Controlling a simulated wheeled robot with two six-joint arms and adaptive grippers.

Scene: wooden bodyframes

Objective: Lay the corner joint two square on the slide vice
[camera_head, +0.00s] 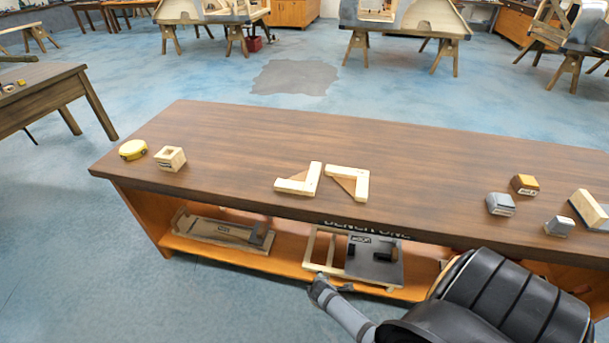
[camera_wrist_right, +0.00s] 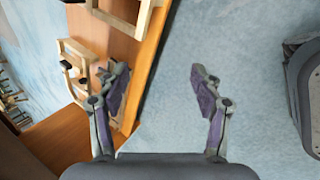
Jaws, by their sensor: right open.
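Two L-shaped pale wood corner joints lie flat near the bench's front edge in the head view: a left one (camera_head: 300,182) and a right one (camera_head: 348,183). I cannot read which is number two. On the lower shelf are a long wooden fixture (camera_head: 222,231) and a frame with a grey plate and black blocks (camera_head: 374,260); I cannot tell which is the slide vice. My right gripper (camera_head: 325,287) is low in front of the shelf, by the framed fixture. In the wrist view it is open and empty (camera_wrist_right: 156,83), beside the shelf edge. My left gripper is not in view.
A yellow round item (camera_head: 133,149) and a hollow wooden block (camera_head: 170,158) stand at the bench's left. Several small grey and yellow blocks stand at the right, including a grey one (camera_head: 500,204). The bench top (camera_head: 240,135) is clear behind the joints.

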